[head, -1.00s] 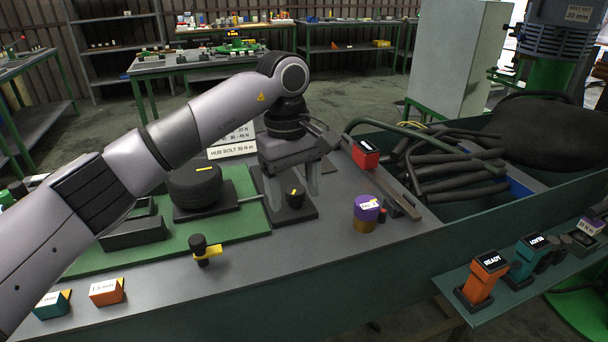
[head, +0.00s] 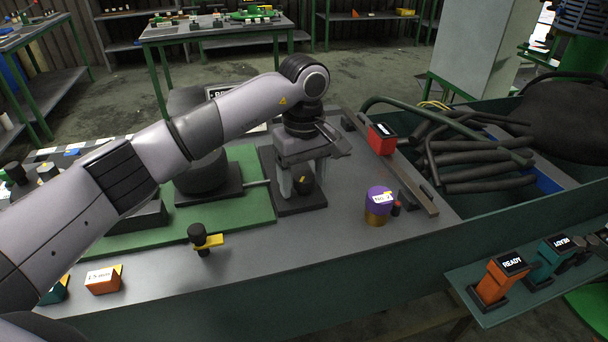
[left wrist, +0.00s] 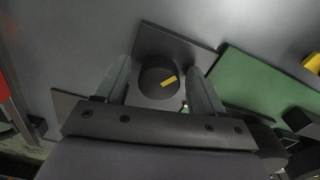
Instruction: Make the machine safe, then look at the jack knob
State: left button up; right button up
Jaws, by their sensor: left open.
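A round black knob (head: 304,187) with a yellow mark stands on a dark square plate on the bench. A second black knob with a yellow tab (head: 203,238) stands at the bench's front. Neither knob is labelled as the jack knob. My right gripper is not in view.
A purple-topped cylinder (head: 379,203) and a red labelled box (head: 382,138) stand right of the gripper. Dark hoses fill a bin (head: 470,150) behind. Orange and teal READY blocks (head: 500,280) sit on a side shelf. An orange block (head: 103,279) is at the front left.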

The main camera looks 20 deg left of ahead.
pick_arm(q)
jog(key=c, duration=1.1)
jog(key=shift+o, duration=0.2)
jog(key=n+b, duration=0.1)
jog(key=n, duration=0.4)
jog(key=shift+n, duration=0.3)
jog(key=n, duration=0.5)
jog(key=shift+n, duration=0.3)
jog(key=n, duration=0.6)
jog(key=shift+w+b, duration=0.1)
jog(key=shift+b, duration=0.25)
jog(key=n, duration=0.5)
jog(key=shift+n, duration=0.4)
